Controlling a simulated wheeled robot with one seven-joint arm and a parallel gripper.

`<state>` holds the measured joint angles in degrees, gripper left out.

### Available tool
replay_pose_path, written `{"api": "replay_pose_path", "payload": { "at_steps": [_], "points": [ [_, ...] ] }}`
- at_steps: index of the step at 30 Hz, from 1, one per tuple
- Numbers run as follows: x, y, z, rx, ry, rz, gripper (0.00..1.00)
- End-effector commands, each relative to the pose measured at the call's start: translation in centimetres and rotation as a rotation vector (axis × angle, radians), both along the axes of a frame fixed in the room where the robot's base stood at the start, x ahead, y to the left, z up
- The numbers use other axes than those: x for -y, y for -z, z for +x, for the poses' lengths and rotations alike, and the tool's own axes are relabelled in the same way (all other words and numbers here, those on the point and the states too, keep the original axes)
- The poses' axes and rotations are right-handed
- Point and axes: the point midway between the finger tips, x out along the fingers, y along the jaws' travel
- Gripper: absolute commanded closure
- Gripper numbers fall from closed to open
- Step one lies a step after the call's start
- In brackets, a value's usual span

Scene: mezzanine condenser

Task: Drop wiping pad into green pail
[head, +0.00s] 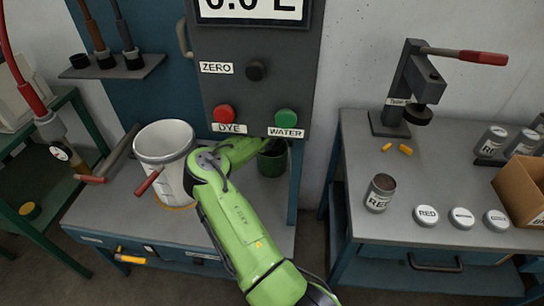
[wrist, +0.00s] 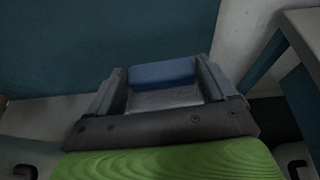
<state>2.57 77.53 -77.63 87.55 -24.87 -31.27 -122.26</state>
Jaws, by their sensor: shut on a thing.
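My gripper (wrist: 160,82) is shut on the wiping pad (wrist: 163,71), which shows blue on top and grey below between the two dark fingers in the wrist view. In the head view my arm reaches over the left bench, and its far end goes behind the grey control panel, so the gripper and pad are hidden there. The green pail (head: 273,162) stands on the bench under the WATER button, right of my arm's far end. Its top is partly hidden by the panel and arm. How the pad sits relative to the pail cannot be told.
A large white bucket (head: 164,140) stands left of my arm. The control panel (head: 255,75) with red and green buttons hangs above the bench. The right bench (head: 440,190) holds a press (head: 408,88), cans, lids and a cardboard box (head: 522,183).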

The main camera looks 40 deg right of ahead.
Motion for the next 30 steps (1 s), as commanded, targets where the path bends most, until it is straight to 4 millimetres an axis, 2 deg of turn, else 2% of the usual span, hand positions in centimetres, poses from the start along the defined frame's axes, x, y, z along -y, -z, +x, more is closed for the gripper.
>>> {"api": "replay_pose_path", "payload": {
  "at_steps": [5, 17, 26, 27, 30],
  "points": [
    [0.0, 0.6, 0.0, 0.001, 0.0, -0.001, 0.47],
    [0.0, 5.9, 0.0, 0.0, 0.0, -0.001, 0.47],
    [0.0, 5.9, 0.0, 0.001, 0.0, -0.001, 0.47],
    [0.0, 5.9, 0.0, 0.001, 0.0, -0.001, 0.11],
    [0.0, 5.9, 0.0, 0.001, 0.0, -0.001, 0.0]
  ]
}}
